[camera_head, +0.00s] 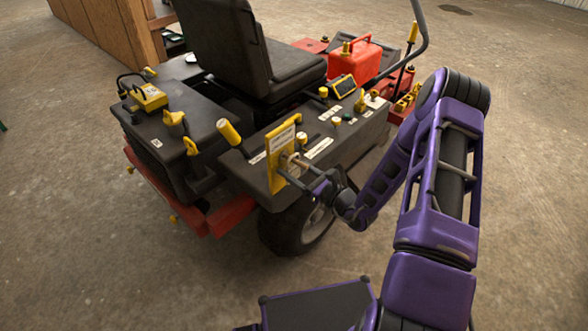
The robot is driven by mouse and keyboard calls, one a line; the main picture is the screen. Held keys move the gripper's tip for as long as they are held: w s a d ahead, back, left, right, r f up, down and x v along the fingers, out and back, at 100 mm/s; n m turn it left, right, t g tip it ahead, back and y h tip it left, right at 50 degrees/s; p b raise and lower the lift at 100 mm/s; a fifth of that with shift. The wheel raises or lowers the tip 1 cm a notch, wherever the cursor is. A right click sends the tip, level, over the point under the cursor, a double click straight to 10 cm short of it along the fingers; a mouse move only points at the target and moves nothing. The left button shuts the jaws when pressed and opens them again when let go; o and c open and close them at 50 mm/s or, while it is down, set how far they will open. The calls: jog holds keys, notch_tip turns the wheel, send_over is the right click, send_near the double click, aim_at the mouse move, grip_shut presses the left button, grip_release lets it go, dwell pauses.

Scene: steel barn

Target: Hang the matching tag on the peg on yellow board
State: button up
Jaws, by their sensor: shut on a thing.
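A yellow board (273,168) stands upright on the dark side deck of a riding mower, near the middle of the view. Pale label strips with print too small to read show on its upper part. My gripper (288,167) is right in front of the board, shut on a small tan thing (291,160) that looks like a tag. The tag's markings cannot be read. The fingers and the held thing cover part of the board's face. The peg cannot be made out clearly, and I cannot tell whether the tag touches it.
The mower's black seat (255,50) rises behind the board. A red can (360,60), a small dark panel with a yellow frame (343,86) and several yellow knobs sit on the decks. A wooden cabinet (115,28) stands at the back left. Concrete floor (60,230) is open at left.

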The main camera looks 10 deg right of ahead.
dwell(0.3)
jog(key=o, duration=1.4)
jog(key=shift+s+d, duration=0.1)
jog(key=shift+p+v, duration=0.4)
jog(key=shift+v, duration=3.95)
